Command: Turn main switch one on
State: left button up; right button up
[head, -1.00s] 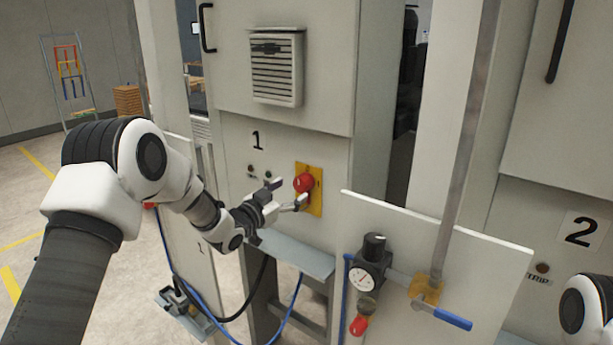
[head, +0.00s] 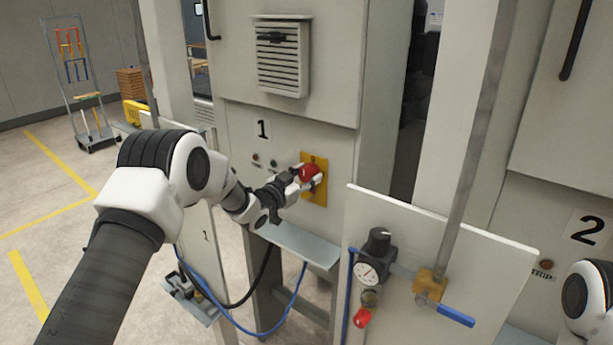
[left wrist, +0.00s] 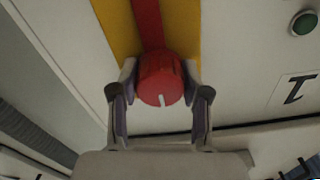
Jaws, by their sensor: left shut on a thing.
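Main switch one is a red rotary knob (head: 309,173) on a yellow plate (head: 316,193), on the cabinet panel marked 1. My left gripper (head: 304,178) is at the knob, with its fingers shut around it. In the left wrist view the red knob (left wrist: 161,80) sits between the two fingers of my left gripper (left wrist: 160,88). A white mark shows on the knob's face, pointing toward the palm in that view. My right gripper is out of view; only a part of my right arm shows at the right edge.
Small indicator buttons (head: 264,160) sit left of the plate. A grey ledge (head: 295,243) juts out below. A panel with a pressure gauge (head: 368,272) and a blue-handled valve (head: 455,316) stands to the right. Hoses hang under the ledge. Open floor lies to the left.

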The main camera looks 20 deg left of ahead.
pick_arm(q)
jog(key=shift+f, duration=0.1)
jog(key=shift+f+m+b, duration=0.15)
jog(key=shift+m+b, duration=0.45)
jog(key=shift+b, duration=0.35)
jog(key=m+b, duration=1.4)
jog(key=b, duration=0.5)
jog(key=shift+a+r+m+b, duration=0.1)
jog(key=shift+r+m+b, duration=0.05)
jog(key=shift+m+b, duration=0.55)
jog(key=shift+r+m+b, duration=0.15)
jog(key=shift+m+b, duration=0.45)
jog(key=shift+m, duration=0.1)
jog(key=shift+r, duration=0.1)
jog(key=o, duration=1.1)
jog(key=shift+o, duration=0.2)
